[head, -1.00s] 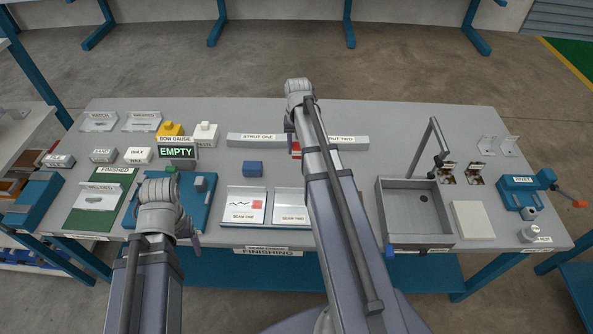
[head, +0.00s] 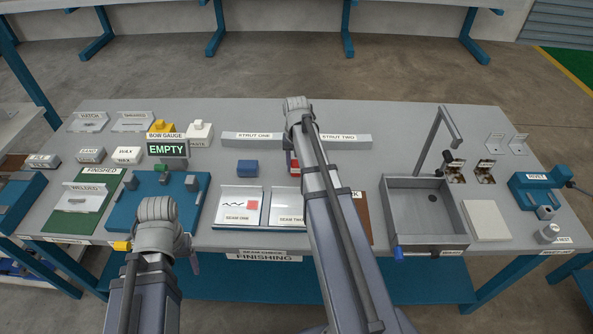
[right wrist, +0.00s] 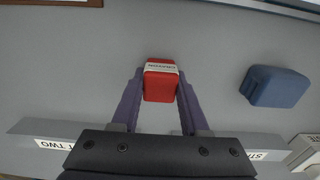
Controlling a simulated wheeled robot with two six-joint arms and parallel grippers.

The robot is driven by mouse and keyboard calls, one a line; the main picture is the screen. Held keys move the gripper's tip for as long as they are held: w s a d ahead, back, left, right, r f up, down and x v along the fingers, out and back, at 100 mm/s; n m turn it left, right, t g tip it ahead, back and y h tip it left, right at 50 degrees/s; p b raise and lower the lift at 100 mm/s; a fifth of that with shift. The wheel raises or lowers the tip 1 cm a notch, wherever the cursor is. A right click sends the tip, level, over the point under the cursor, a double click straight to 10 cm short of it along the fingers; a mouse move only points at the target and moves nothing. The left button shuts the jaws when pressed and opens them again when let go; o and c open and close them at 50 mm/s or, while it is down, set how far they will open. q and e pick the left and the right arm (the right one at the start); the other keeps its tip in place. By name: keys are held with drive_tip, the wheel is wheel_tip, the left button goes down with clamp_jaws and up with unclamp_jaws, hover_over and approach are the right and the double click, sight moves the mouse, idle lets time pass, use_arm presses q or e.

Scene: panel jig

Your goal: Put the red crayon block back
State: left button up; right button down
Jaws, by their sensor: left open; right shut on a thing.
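The red crayon block (right wrist: 160,86) has a white label band. It sits between the two purple fingers of my right gripper (right wrist: 160,98), which is shut on it. My left gripper (head: 194,263) is at the front edge of the table, by the blue fixture. It is empty as far as it shows; one purple finger is seen, the rest is hidden by the wrist.
A blue block (head: 247,168) stands left of the red one. Strut one (head: 235,140) lies behind. The seam one panel (head: 238,206), seam two panel (head: 287,207) and a brown board (head: 363,217) lie in front. A grey sink (head: 430,210) is at right.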

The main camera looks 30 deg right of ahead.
drive_tip(key=shift+f, duration=0.15)
drive_tip(key=shift+c, duration=2.1)
unclamp_jaws()
wheel_tip(320, 180, up, 12)
drive_tip(key=p, duration=1.2)
drive_tip(key=shift+r, duration=0.2)
drive_tip(key=s+a+n, duration=0.5)
drive_tip(key=s+a, duration=0.3)
drive_tip(key=a, duration=0.7)
drive_tip(key=s+a+n+h, duration=0.1)
drive_tip(key=s+a+n, duration=0.4)
drive_tip(key=a, duration=1)
drive_tip(key=s, duration=0.3)
drive_tip(key=shift+s+a, duration=0.25)
